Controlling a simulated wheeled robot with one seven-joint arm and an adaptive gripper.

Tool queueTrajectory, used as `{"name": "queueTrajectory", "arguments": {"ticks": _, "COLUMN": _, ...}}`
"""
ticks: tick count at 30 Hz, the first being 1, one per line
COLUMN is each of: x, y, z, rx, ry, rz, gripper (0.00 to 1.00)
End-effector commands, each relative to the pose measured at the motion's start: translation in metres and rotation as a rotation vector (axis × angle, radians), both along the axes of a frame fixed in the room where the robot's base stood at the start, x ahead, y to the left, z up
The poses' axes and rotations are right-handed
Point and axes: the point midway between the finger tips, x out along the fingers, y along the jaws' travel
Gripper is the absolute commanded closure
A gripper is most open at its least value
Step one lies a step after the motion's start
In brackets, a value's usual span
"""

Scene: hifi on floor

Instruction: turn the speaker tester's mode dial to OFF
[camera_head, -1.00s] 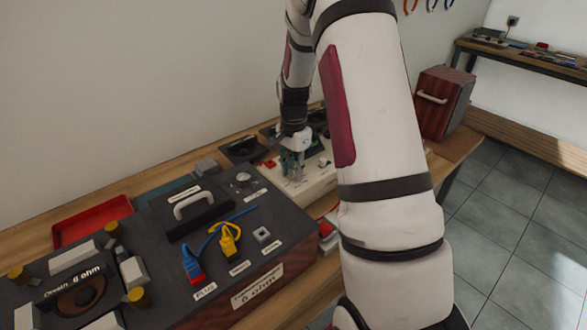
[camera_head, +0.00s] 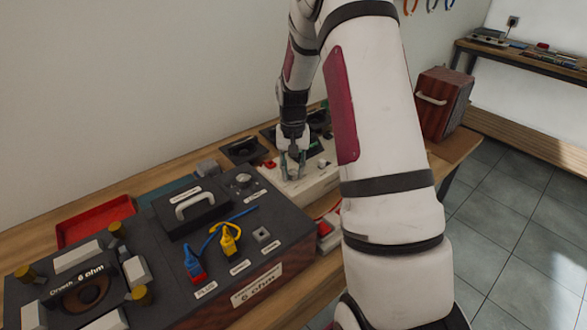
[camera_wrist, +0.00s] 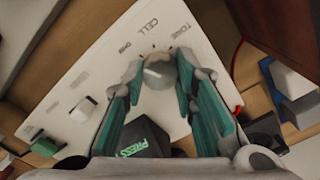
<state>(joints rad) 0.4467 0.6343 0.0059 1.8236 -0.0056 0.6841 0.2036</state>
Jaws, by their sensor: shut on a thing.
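The speaker tester (camera_head: 318,184) is a white box on the bench, with a pale sloping top panel that fills much of the wrist view (camera_wrist: 95,75). Its mode dial (camera_wrist: 157,73) is a small grey knob with printed marks around it; CELL and TONE are readable, and another label at left is too blurred to be sure of. My gripper (camera_head: 292,166) points down at the tester in the head view. In the wrist view its teal fingers (camera_wrist: 159,68) are shut on the dial, one on each side. Which mark the dial points to cannot be told. No OFF label is readable.
A dark box with "PRESS" in green (camera_wrist: 146,138) sits below the dial in the wrist view. A large 6 ohm speaker box (camera_head: 215,255) with a handle and plugs stands left of the tester. A red tray (camera_head: 95,220) lies behind it. A wooden cabinet (camera_head: 444,103) stands right.

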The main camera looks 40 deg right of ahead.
Motion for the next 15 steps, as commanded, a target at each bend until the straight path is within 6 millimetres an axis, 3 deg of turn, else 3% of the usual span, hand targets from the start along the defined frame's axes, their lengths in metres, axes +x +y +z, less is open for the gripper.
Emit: {"name": "queueTrajectory", "arguments": {"ticks": 15, "x": 0.0004, "y": 0.0004, "z": 0.0015, "rx": 0.0, "ry": -0.002, "rz": 0.478, "gripper": 1.0}}
